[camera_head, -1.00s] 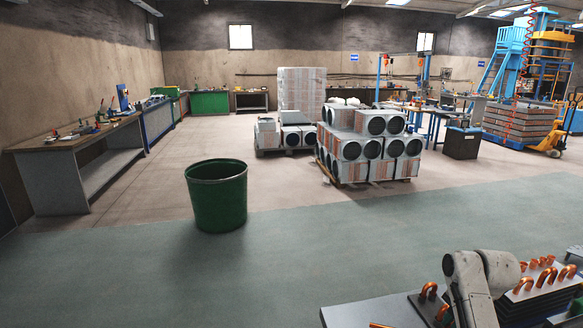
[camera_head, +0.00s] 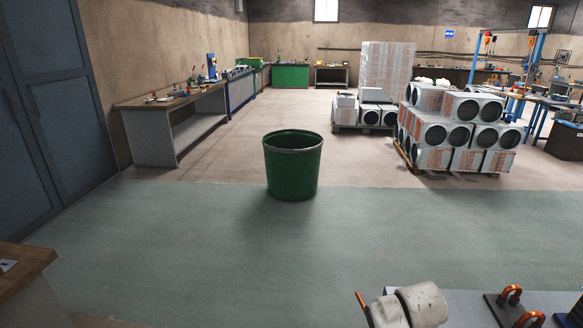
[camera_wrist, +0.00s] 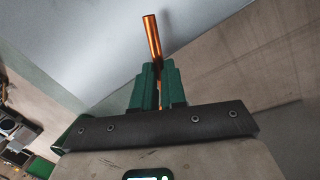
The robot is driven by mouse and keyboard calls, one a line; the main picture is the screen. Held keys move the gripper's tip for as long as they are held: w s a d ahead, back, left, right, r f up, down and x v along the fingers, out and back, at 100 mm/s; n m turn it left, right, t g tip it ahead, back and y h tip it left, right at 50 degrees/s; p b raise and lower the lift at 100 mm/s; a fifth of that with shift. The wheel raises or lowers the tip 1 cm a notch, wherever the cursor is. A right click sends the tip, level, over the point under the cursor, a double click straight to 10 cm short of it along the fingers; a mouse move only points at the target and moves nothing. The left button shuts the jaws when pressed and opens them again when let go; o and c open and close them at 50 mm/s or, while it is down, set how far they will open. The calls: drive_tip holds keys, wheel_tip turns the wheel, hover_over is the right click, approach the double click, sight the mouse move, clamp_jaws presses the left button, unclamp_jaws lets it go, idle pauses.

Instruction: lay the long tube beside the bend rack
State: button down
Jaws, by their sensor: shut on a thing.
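My gripper (camera_wrist: 159,80) has green fingers and is shut on a copper-coloured tube (camera_wrist: 152,38) in the wrist view. The tube sticks out straight past the fingertips; part of it is hidden between them. In the head view a thin copper piece, likely the tube (camera_head: 361,302), shows left of my arm at the bottom. The gripper itself is hidden there. Black stands with copper U-bends (camera_head: 510,294), perhaps part of the bend rack, are at the bottom right, right of my arm and cut off by the frame.
The grey table (camera_head: 460,302) has a bare stretch between my arm and the U-bends. A green bin (camera_head: 292,170) stands on the open floor beyond. A wooden-topped bench (camera_head: 25,268) is at the lower left. Stacked boxed units (camera_head: 455,130) stand on a pallet farther back.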

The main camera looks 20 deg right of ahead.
drive_tip(key=a+f+m+b, duration=0.1)
drive_tip(key=a+f+m, duration=0.2)
drive_tip(key=a, duration=0.7)
drive_tip(key=s+a+f+m+g+b, duration=0.1)
drive_tip(key=a+f+m, duration=0.2)
drive_tip(key=a, duration=0.7)
drive_tip(key=shift+s+m, duration=0.2)
drive_tip(key=shift+m, duration=0.3)
